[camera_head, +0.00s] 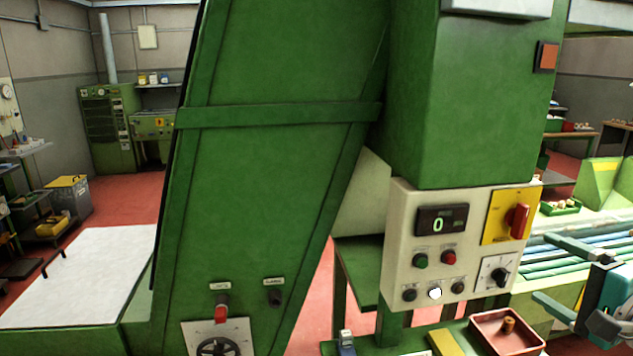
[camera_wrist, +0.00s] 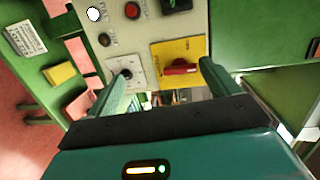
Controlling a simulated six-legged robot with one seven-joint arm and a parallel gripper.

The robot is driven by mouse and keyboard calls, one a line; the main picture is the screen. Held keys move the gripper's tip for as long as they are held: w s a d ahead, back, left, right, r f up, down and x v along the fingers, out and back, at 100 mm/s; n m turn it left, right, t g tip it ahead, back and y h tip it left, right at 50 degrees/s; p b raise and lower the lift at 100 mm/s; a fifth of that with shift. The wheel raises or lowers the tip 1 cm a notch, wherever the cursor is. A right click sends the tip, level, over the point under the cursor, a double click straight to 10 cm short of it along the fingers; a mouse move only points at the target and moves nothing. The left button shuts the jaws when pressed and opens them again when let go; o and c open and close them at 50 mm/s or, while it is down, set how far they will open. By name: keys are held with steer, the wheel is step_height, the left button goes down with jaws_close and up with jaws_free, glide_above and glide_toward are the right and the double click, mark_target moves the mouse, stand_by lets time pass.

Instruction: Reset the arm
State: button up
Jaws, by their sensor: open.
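My gripper (camera_head: 562,278) is at the right edge of the head view, in front of the green machine and to the right of its control panel. Its two fingers are spread apart with nothing between them. In the wrist view my gripper (camera_wrist: 160,82) also shows open, with its fingers pointing toward the panel. The pale control panel (camera_head: 400,240) carries a display reading 0, several buttons and a black knob (camera_head: 501,275). A red switch (camera_head: 519,221) sits on a yellow plate; it also shows in the wrist view (camera_wrist: 180,67), beyond the gap between the fingers.
A red tray (camera_head: 488,326) with a cork stopper stands on the green ledge below the panel, beside a yellow block (camera_head: 445,342). A tall green machine housing (camera_head: 270,170) fills the middle. Red floor (camera_head: 120,205) is open at the left, beyond a white-topped surface (camera_head: 85,270).

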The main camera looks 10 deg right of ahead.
steer(key=w+a+f+n+g+y, duration=0.1)
steer(key=a+f+n+g+y, duration=0.35)
steer(key=a, duration=1.15)
steer(key=s+a+f+n+g+h, duration=0.6)
steer(key=a+f+n, duration=0.3)
steer(key=a+n, duration=0.2)
steer(key=shift+n+h, duration=0.35)
steer(key=shift+h, duration=0.2)
steer(key=shift+s+a+g, duration=0.1)
steer(key=shift+g, duration=0.15)
